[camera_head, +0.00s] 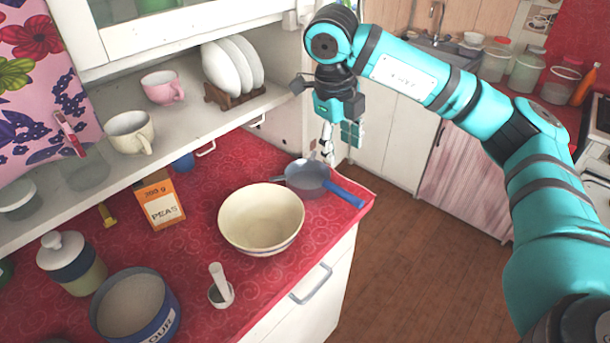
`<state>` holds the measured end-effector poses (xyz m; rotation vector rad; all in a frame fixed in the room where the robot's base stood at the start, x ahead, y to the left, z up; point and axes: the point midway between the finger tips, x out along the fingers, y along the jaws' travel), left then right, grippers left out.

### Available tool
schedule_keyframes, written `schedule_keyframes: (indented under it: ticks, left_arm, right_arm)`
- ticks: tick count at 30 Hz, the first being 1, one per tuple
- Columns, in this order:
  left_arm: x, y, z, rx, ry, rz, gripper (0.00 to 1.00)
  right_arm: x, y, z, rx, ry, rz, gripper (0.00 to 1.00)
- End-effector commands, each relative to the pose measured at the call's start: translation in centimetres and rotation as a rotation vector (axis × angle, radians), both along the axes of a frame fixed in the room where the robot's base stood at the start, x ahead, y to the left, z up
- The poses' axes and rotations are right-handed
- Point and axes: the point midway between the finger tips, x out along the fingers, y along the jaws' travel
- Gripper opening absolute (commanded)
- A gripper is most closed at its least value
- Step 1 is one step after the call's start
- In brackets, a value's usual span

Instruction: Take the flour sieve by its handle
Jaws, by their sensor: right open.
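The flour sieve (306,177), a grey round bowl with a small lug on its left, lies on the red counter near its right end. Its blue handle (345,194) points right and toward the counter's front edge. My right gripper (339,142) is open and empty, with its fingers pointing down. In the picture it is just above the sieve and the near part of the handle; it appears apart from them. My left gripper is not in view.
A large cream bowl (261,219) stands left of the sieve. A peas box (159,200), a small mortar with pestle (221,293), a lidded jar (72,264) and a blue flour tin (160,324) stand farther left. A shelf (190,128) with cups and plates overhangs the counter's back.

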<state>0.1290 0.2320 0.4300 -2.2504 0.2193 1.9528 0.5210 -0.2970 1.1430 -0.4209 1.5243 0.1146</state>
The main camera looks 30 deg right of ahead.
Motion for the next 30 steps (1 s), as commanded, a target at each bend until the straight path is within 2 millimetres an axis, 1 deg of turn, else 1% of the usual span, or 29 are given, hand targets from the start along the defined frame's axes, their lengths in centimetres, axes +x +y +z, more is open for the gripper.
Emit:
schedule_keyframes:
  ticks: [1, 2, 5, 6, 7, 9, 11, 14, 15, 18, 21, 25, 27, 30]
  left_arm:
    - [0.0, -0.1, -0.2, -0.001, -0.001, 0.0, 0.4]
    - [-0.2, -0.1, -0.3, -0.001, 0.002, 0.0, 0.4]
    - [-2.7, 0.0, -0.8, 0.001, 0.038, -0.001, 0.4]
    - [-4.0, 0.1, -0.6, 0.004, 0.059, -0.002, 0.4]
    - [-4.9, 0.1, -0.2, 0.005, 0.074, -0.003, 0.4]
    - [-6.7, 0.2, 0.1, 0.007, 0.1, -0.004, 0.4]
    - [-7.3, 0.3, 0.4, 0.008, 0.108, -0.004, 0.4]
    - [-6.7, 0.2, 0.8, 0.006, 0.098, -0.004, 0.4]
    - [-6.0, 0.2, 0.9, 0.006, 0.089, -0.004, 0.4]
    - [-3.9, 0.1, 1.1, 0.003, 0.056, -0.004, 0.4]
    - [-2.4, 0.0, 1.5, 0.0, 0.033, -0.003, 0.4]
    - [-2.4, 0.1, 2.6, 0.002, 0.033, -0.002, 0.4]
    - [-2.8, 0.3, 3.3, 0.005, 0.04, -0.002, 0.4]
    - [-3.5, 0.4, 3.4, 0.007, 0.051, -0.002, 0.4]
  right_arm:
    - [-0.1, -0.2, -1.3, 0.001, 0.007, 0.0, 0.49]
    - [-0.1, -0.2, -1.8, 0.002, 0.007, 0.0, 0.49]
    - [0.1, -0.6, -3.8, 0.003, 0.008, 0.002, 0.49]
    - [0.1, -0.8, -4.4, 0.002, 0.007, 0.0, 0.49]
    - [0.2, -0.9, -4.8, 0.0, 0.006, 0.0, 0.49]
    - [0.2, -1.2, -6.3, 0.0, 0.006, 0.001, 0.49]
    - [0.3, -1.4, -7.4, 0.002, 0.006, 0.001, 0.49]
    - [0.5, -1.7, -9.1, 0.001, 0.005, 0.002, 0.49]
    - [0.5, -1.7, -9.6, 0.003, 0.005, 0.002, 0.49]
    - [0.6, -1.9, -10.4, 0.003, 0.0, 0.002, 0.49]
    - [0.7, -1.9, -10.9, 0.002, 0.002, 0.003, 0.49]
    - [1.0, -2.2, -12.3, 0.003, 0.004, 0.001, 0.49]
    - [1.3, -2.4, -13.4, 0.002, 0.006, 0.002, 0.49]
    - [1.4, -2.6, -14.9, 0.003, 0.005, 0.002, 0.49]
